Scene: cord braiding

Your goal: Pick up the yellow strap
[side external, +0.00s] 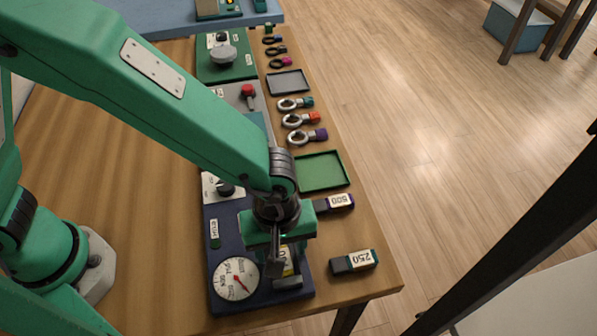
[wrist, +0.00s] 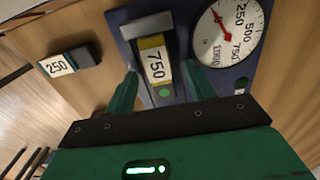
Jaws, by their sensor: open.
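In the wrist view, a dark block with a yellow band (wrist: 151,42) and a white label reading 750 sits in a holder on the dark blue gauge panel (wrist: 118,17). It is the only yellow thing that I can make out, and no loose yellow strap shows. My gripper (wrist: 165,72) is open, with one green finger on each side of the block's near end. I cannot tell whether they touch it. In the side external view, my gripper (side external: 278,268) is low over the panel and partly hides the yellow-banded block (side external: 289,262).
A round dial (side external: 236,279) is on the same panel, left of my gripper. A block marked 250 (side external: 354,262) and one marked 500 (side external: 335,203) lie to the right. A green tray (side external: 321,171) and several ringed pieces stand farther back. The table's left part is clear.

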